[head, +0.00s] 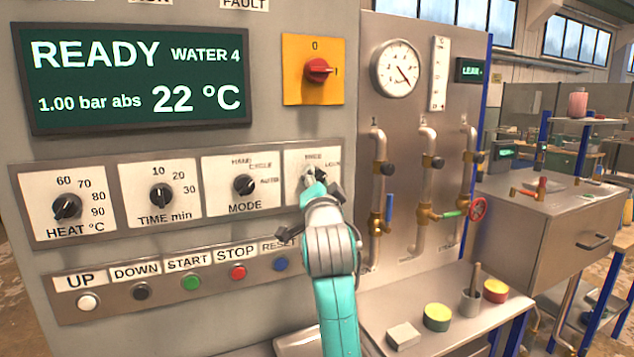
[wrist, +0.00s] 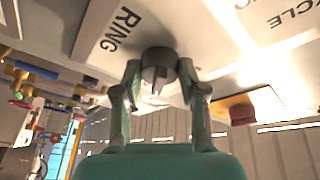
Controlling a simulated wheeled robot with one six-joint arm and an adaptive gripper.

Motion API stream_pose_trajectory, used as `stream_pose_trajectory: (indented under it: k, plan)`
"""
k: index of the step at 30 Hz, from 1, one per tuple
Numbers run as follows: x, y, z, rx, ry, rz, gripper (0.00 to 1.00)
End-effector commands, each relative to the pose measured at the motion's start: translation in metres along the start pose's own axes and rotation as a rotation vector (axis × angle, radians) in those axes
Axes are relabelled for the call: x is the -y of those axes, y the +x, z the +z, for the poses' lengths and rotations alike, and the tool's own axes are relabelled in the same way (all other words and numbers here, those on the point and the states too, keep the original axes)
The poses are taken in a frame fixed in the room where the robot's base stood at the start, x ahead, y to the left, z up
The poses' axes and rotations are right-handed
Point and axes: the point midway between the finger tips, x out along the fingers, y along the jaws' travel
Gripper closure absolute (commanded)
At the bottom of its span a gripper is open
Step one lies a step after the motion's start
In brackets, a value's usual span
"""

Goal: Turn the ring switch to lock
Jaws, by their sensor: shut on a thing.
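The ring switch (wrist: 158,60) is a dark round knob on a pale plate marked RING in the wrist view. My gripper (wrist: 160,78) has one finger on each side of the knob and is shut on it. In the head view my gripper (head: 314,182) reaches the fourth dial plate (head: 293,163), right of the MODE dial, and covers most of the knob. Small lettering shows at the top of that plate, with what looks like LOCK at its right. Which mark the knob points to is hidden.
The MODE dial (head: 243,185) sits close on the left. A row of push buttons runs below, with the blue RESET button (head: 281,264) near my arm. Pipes with valves and a red handwheel (head: 477,209) stand right. A shelf (head: 462,325) holds small tins.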

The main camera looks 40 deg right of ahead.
Motion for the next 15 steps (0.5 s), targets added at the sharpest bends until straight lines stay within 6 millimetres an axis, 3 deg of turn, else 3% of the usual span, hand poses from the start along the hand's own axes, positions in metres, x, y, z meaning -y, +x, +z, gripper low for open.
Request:
stream_pose_trajectory:
  k: [9,10,13,15]
  plan:
    - [-0.0006,0.0003,0.0004,0.001,0.001,0.002,0.94]
    - [-0.0006,0.0003,0.0005,0.001,0.001,0.002,0.56]
    - [-0.0005,0.0003,0.0004,0.001,0.001,0.002,0.33]
    - [-0.0004,0.0002,0.0003,0.001,0.001,0.001,0.33]
